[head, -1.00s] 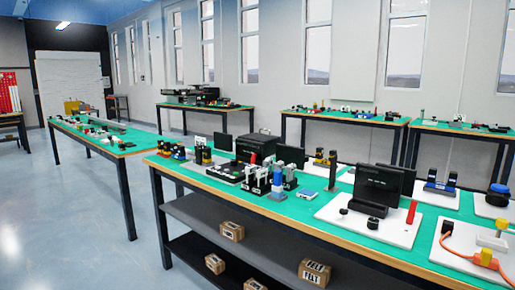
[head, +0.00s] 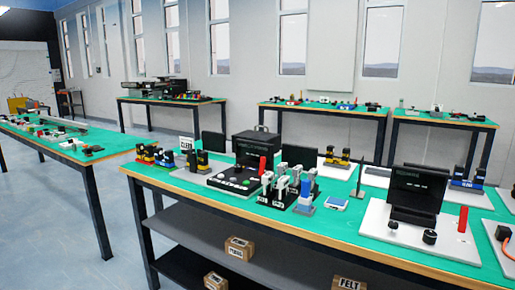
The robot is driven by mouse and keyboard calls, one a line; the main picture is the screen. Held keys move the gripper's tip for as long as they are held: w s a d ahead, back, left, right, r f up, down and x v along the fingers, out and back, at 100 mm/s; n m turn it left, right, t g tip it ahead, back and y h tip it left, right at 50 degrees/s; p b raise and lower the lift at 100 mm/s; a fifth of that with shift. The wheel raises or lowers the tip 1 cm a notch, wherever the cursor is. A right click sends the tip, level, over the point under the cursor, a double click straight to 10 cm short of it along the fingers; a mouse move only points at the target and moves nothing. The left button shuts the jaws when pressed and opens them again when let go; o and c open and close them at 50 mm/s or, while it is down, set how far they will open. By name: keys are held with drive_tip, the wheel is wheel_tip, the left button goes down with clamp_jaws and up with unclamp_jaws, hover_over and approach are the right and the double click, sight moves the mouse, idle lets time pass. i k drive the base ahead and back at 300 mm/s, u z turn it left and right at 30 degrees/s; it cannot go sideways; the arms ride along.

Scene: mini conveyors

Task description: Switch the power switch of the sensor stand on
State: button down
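I cannot single out the sensor stand or its power switch at this size. Small devices stand on the green top of the near table (head: 130,167). Among them are black-and-yellow upright units (head: 197,160) at the left and another black-and-yellow pair (head: 337,159) further back. A black machine with a front panel of buttons (head: 232,182) stands near the left middle. A black screen (head: 416,188) stands on a white board at the right, with black knobs and a red cylinder (head: 463,219) by it. My gripper is not in view.
The near table has dark legs and lower shelves with cardboard boxes (head: 238,248). Another green-topped table (head: 60,135) stands at the left, with open blue-grey floor (head: 65,230) between. More tables (head: 320,106) stand along the back wall.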

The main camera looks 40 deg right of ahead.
sight(262, 172)
drive_tip(key=u, duration=0.05)
drive_tip(key=i, duration=1)
drive_tip(key=u, duration=0.3)
